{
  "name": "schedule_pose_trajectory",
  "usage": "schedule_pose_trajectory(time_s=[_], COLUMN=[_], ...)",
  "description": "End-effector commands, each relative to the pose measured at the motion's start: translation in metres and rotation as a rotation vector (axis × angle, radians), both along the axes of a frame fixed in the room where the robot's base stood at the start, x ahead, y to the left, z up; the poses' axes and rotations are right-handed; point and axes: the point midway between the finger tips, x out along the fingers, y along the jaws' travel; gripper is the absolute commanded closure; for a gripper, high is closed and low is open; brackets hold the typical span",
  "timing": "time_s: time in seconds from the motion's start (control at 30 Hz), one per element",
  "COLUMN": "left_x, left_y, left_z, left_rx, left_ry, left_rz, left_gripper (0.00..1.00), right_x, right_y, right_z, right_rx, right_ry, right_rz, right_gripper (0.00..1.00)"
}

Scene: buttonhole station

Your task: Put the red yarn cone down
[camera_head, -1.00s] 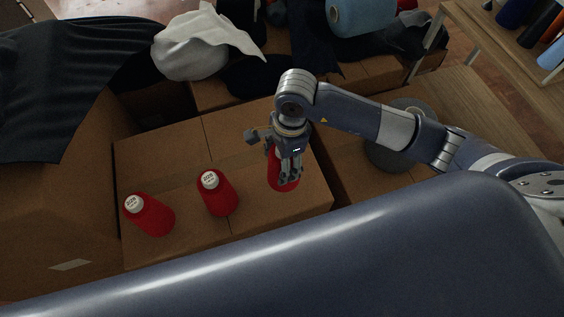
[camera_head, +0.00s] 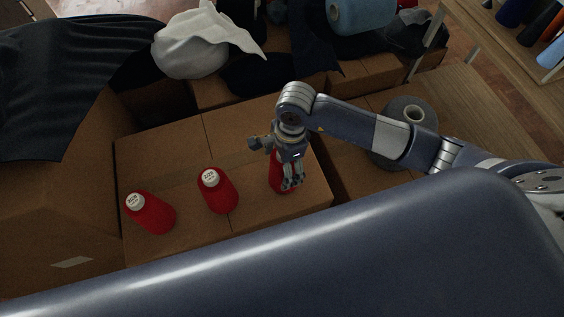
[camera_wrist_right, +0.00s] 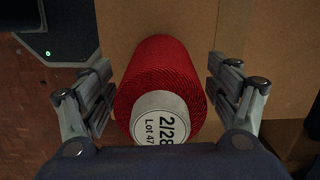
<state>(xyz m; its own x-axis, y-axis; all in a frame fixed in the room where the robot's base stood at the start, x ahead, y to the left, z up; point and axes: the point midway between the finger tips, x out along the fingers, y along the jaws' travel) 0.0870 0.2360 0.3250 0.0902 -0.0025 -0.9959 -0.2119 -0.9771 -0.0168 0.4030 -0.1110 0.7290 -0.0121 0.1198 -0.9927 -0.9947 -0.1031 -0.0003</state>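The red yarn cone (camera_head: 277,178) stands on the cardboard box top, at the right end of a row of red cones. My right gripper (camera_head: 281,168) is over it and hides much of it. In the right wrist view the cone (camera_wrist_right: 162,65) lies between the two fingers of the gripper (camera_wrist_right: 160,80), its white labelled top towards the camera. Narrow gaps show between the fingers and the cone, so the gripper looks open around it. My left gripper is not in view.
Two more red cones, a middle one (camera_head: 218,192) and a left one (camera_head: 150,213), stand on the cardboard boxes (camera_head: 165,165). A grey cone (camera_head: 392,150) is behind my right arm. Dark cloth (camera_head: 70,85) and white cloth (camera_head: 190,55) lie at the back.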

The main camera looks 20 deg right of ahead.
Motion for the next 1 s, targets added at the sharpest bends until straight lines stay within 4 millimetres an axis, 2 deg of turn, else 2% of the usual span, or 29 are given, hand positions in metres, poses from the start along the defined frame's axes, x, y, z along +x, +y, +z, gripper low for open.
schedule_pose_trajectory(time_s=[0.33, 0.8, 1.0], left_x=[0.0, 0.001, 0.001], left_y=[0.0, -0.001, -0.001], left_z=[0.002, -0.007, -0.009], left_rx=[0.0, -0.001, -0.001], left_ry=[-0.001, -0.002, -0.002], left_rz=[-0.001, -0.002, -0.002], left_gripper=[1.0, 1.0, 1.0], right_x=[0.001, 0.002, 0.002], right_y=[-0.001, -0.012, -0.014], right_z=[0.008, 0.1, 0.119], right_rx=[0.0, -0.001, 0.0], right_ry=[-0.003, -0.004, -0.002], right_rz=[0.0, 0.001, 0.0], right_gripper=[0.18, 0.18, 0.18])
